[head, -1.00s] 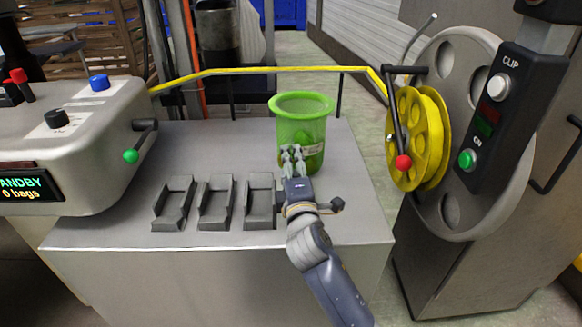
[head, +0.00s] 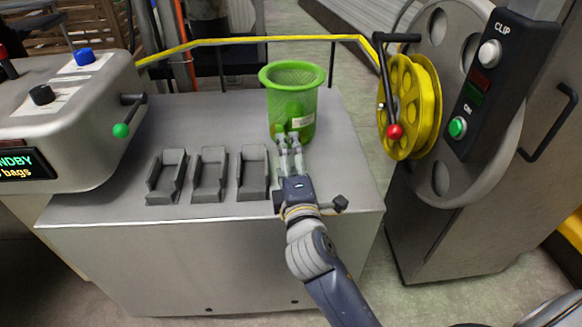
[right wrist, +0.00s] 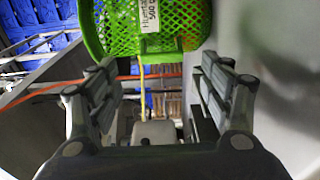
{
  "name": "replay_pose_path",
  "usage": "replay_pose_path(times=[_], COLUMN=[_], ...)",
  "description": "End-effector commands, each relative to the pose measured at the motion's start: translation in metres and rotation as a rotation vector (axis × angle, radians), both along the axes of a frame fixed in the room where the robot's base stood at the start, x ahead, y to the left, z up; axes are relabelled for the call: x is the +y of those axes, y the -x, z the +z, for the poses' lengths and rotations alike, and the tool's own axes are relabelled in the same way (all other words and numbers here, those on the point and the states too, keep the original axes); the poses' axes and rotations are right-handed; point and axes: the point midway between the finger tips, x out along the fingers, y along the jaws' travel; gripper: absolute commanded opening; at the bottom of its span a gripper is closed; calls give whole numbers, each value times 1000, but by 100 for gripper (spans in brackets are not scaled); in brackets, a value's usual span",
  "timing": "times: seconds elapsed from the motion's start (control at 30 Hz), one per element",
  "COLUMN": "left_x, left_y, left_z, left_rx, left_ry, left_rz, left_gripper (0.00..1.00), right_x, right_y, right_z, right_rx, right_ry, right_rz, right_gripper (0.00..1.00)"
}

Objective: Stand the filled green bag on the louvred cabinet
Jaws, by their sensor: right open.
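The green bag (head: 292,103) is a mesh net with a wide open rim and a white label. It stands upright near the back right of the grey worktop. In the right wrist view the bag (right wrist: 115,30) is beyond the fingers, at the top, with its label facing me. My right gripper (head: 288,140) is open, just on the near side of the bag's base; the right wrist view shows its two fingers (right wrist: 157,100) well apart with nothing between them. A pale slatted surface (head: 365,22) at the back right looks like the louvred cabinet. My left gripper is out of view.
Several grey holders (head: 209,178) sit left of the gripper on the worktop (head: 210,130). A yellow rail (head: 250,40) runs behind the bag. A clipper machine with a yellow reel (head: 412,105) and red-knobbed lever stands right. A control box (head: 60,130) is left.

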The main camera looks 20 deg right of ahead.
Motion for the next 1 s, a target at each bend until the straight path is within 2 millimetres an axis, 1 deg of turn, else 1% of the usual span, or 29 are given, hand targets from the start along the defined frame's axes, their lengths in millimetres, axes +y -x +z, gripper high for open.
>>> replay_pose_path(times=[0.03,0.1,0.2,0.3,0.43,0.87,0.97,1.0], left_x=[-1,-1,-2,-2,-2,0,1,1], left_y=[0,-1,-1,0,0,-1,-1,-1], left_z=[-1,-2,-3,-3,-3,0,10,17], left_rx=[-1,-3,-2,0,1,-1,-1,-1], left_ry=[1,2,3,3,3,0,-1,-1], left_rz=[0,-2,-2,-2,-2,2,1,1], left_gripper=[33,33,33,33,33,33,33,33], right_x=[2,4,6,7,7,7,0,-5], right_y=[10,21,32,38,41,41,45,49], right_z=[0,-1,0,0,1,1,6,10], right_rx=[2,2,1,-1,-1,0,23,43], right_ry=[-1,0,0,0,0,1,9,16], right_rz=[0,0,0,0,-1,-3,-31,-56], right_gripper=[73,73,73,73,73,73,73,73])
